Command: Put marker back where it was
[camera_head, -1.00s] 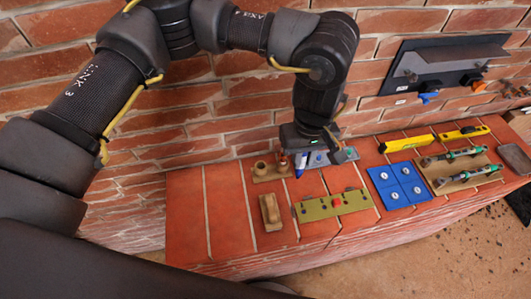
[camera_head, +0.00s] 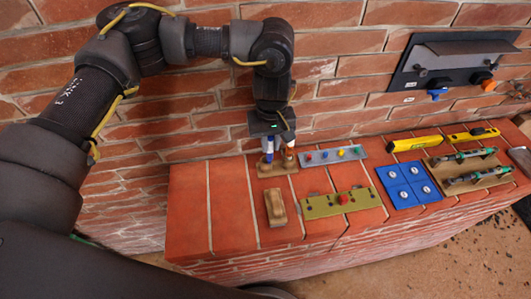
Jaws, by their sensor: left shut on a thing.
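My left gripper (camera_head: 277,148) is low over a small wooden holder (camera_head: 277,171) at the back of the brick ledge. It is shut on a slim blue-and-white marker (camera_head: 268,146), which points down at the left part of the holder. I cannot tell whether the tip is inside the holder or just above it. An orange-brown upright item (camera_head: 289,157) stands at the holder's right part, close beside the gripper. The gripper body partly hides the marker's top. My right gripper is not in view.
A wooden block (camera_head: 275,207) lies in front of the holder. A grey panel with coloured knobs (camera_head: 333,155), an olive panel with a red button (camera_head: 340,203) and a blue panel (camera_head: 407,184) are to the right. The ledge's left end is clear.

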